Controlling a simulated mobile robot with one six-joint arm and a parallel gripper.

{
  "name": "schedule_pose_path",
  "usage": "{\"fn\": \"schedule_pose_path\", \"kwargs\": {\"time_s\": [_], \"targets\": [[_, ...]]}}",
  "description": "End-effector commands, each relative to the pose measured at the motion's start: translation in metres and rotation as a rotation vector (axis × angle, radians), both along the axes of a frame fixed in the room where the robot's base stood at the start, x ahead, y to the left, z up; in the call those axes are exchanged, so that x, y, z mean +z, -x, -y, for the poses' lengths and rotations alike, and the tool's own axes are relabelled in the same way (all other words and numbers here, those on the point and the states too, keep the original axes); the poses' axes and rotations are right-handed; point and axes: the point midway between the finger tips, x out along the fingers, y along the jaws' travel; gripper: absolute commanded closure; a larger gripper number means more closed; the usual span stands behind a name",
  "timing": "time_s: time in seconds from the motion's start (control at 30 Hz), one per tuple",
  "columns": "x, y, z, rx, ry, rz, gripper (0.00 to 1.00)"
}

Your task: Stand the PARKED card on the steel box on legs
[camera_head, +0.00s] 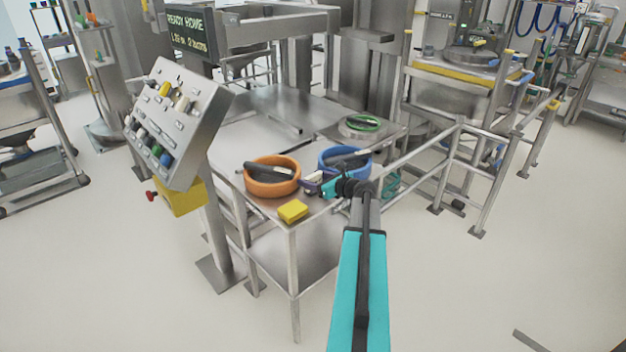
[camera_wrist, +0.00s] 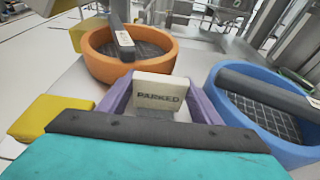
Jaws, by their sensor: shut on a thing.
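My gripper (camera_head: 314,184) is low over the front of the steel table, between the orange bowl and the blue bowl. Its purple fingers (camera_wrist: 157,98) are shut on the PARKED card (camera_wrist: 158,92), a pale block with dark lettering facing the wrist camera. The card is upright between the fingers; its lower part is hidden. In the head view the card (camera_head: 314,176) is small and partly covered by the fingers. I cannot tell for sure which structure is the steel box on legs, nor whether the card touches the table.
The orange bowl (camera_head: 272,190) is left of my gripper and the blue bowl (camera_head: 345,174) behind it, each with a dark bar across. A yellow block (camera_head: 293,210) lies at the table's front corner. A sloped control panel (camera_head: 172,118) stands left; steel rails (camera_head: 420,150) run right.

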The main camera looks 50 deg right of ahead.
Motion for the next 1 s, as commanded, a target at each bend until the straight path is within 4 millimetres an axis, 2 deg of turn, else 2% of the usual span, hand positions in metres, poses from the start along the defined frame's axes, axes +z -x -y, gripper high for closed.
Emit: {"fn": "schedule_pose_path", "kwargs": {"time_s": [0.07,0.1,0.2,0.63,0.77,1.0], "targets": [[-0.002,0.0,0.0,0.0,0.0,0.0,0.69],[-0.003,0.0,0.0,0.0,0.0,0.0,0.4],[-0.002,0.0,0.0,0.0,0.0,0.0,0.23],[0.002,0.0,0.0,0.001,0.0,0.0,0.23],[0.003,0.008,-0.001,0.0,0.0,0.0,0.23],[0.011,0.035,-0.004,-0.001,0.0,0.0,0.23]]}}
